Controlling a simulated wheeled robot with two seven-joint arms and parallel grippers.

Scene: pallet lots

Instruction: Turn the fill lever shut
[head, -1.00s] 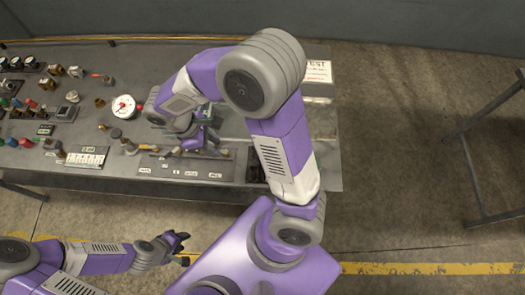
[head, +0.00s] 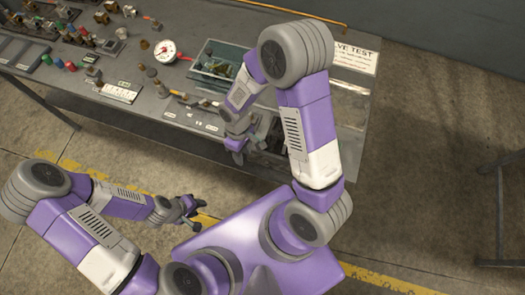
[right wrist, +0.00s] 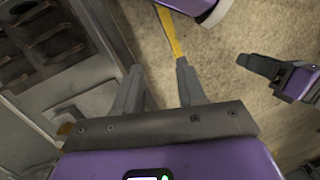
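The grey valve test bench (head: 150,112) carries a round white gauge (head: 165,50) and a row of small levers or valves (head: 185,97) near its front edge. I cannot tell which of these is the fill lever; the labels are too small to read. My right gripper (head: 238,156) is at the bench's front edge, right of that row, partly hidden by its own wrist. In the right wrist view its two fingers (right wrist: 157,82) are apart with nothing between them. My left gripper (head: 196,214) is open and empty over the floor, in front of the bench.
An open tray with green items (head: 215,62) is set in the bench behind my right arm. Coloured knobs (head: 70,65) and a label plate (head: 120,92) are at the left. A dark metal stand (head: 500,200) is at the far right. The floor between is clear.

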